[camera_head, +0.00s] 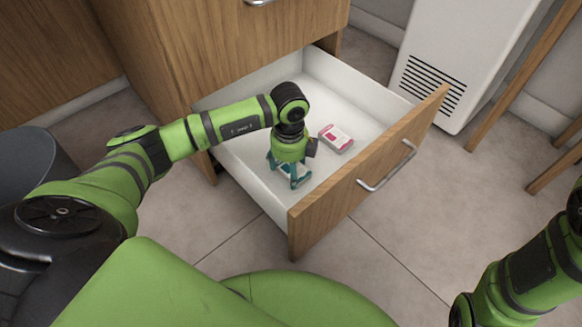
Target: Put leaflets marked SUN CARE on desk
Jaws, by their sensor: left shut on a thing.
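My left gripper (291,180) points down inside an open drawer (363,92) with white inner walls. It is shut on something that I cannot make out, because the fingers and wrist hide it. A small pink and white pack or stack of leaflets (337,138) lies flat on the drawer floor, to the right of the gripper and apart from it. Its print is too small to read. My right arm shows at the lower right, but its gripper is out of view. I cannot identify the desk top in this view.
The drawer's wooden front with its metal handle (388,166) sticks out over the tiled floor (400,225). The wooden cabinet (200,45) stands behind it. A white vented unit (455,60) and wooden legs (525,75) stand at the right. The floor in front is clear.

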